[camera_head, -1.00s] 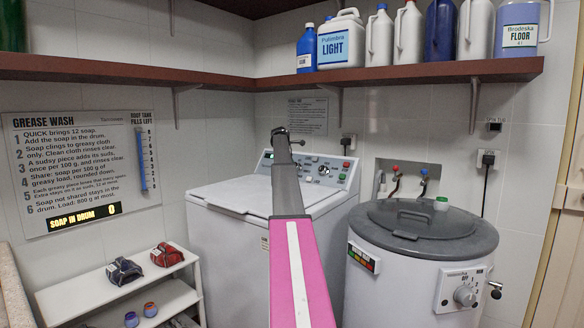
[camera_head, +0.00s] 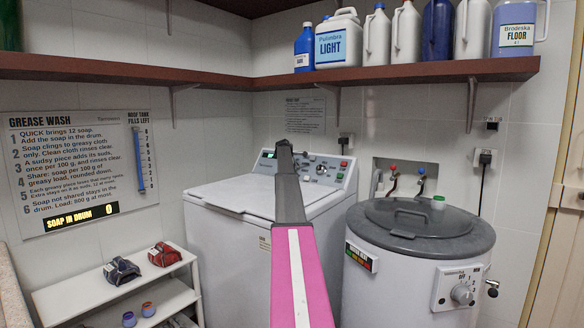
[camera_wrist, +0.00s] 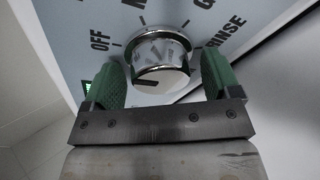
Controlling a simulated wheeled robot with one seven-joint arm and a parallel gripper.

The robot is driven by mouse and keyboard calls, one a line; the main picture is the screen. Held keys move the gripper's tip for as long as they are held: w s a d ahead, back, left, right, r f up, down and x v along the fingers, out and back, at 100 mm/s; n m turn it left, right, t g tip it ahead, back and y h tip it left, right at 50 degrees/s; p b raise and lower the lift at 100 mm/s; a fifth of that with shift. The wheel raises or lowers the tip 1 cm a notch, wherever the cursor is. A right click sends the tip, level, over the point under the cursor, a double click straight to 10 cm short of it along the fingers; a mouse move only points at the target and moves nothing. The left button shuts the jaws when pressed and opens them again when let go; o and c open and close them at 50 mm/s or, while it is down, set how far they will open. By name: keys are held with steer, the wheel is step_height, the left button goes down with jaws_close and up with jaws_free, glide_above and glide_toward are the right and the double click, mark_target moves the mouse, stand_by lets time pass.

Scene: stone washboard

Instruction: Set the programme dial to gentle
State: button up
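The chrome programme dial (camera_wrist: 160,60) is in the middle of the wrist view, on a pale blue panel. Around it I read OFF, RINSE and partly cut words beginning with M and G; its pointer is hard to make out. My gripper (camera_wrist: 160,64) is open, its green fingers on either side of the dial with a gap on each side. In the head view my gripper (camera_head: 284,150) is at the panel of the white washing machine (camera_head: 228,250) and covers part of it; I cannot make out this dial there.
A round tub with a grey lid (camera_head: 420,218) stands right of the machine. A shelf (camera_head: 420,76) with bottles runs above. A wash notice (camera_head: 75,170) hangs on the left wall, over a white rack (camera_head: 110,290) with cloths and small pots.

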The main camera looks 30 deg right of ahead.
steer(key=c, duration=0.9)
steer(key=shift+o, duration=0.2)
steer(key=shift+m, duration=0.3)
steer(key=m+t, duration=0.1)
steer(key=m, duration=0.2)
steer(key=shift+s+m+h, duration=0.1)
steer(key=shift+m+h, duration=0.2)
steer(key=m, duration=0.5)
steer(key=shift+f+t+h, duration=0.1)
steer(key=shift+t+h, duration=0.3)
steer(key=m+h, duration=0.1)
steer(key=m, duration=0.4)
steer(key=shift+m, duration=0.4)
steer(key=shift+m+h, duration=0.6)
steer(key=shift+m, duration=1.8)
steer(key=shift+a, duration=0.1)
